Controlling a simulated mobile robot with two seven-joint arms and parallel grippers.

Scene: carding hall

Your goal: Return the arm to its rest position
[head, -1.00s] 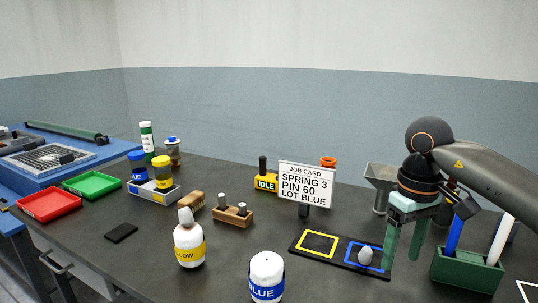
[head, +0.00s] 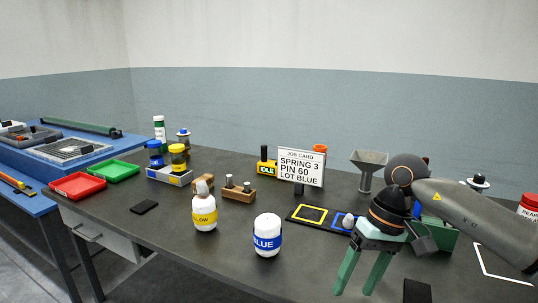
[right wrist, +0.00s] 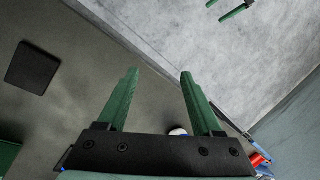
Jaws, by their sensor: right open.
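My right gripper (head: 354,288) is open and empty, over the near part of the dark table (head: 190,262), fingers pointing down. Its two green fingers stand apart in the right wrist view (right wrist: 159,76), with nothing between them. The right arm comes in from the right and partly hides the green box and the blue-framed end of the black board. Two small green fingers, seemingly my left gripper (right wrist: 234,12), show over the floor at the top of the right wrist view; their opening is unclear. The left gripper is out of the head view.
A blue-labelled bottle (head: 267,236) and a yellow-labelled bottle (head: 204,212) stand left of the gripper. A grey lump (head: 348,221) sits at the blue frame behind it. A funnel (head: 369,160) and job card (head: 300,168) stand farther back. A black pad (head: 416,291) lies right.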

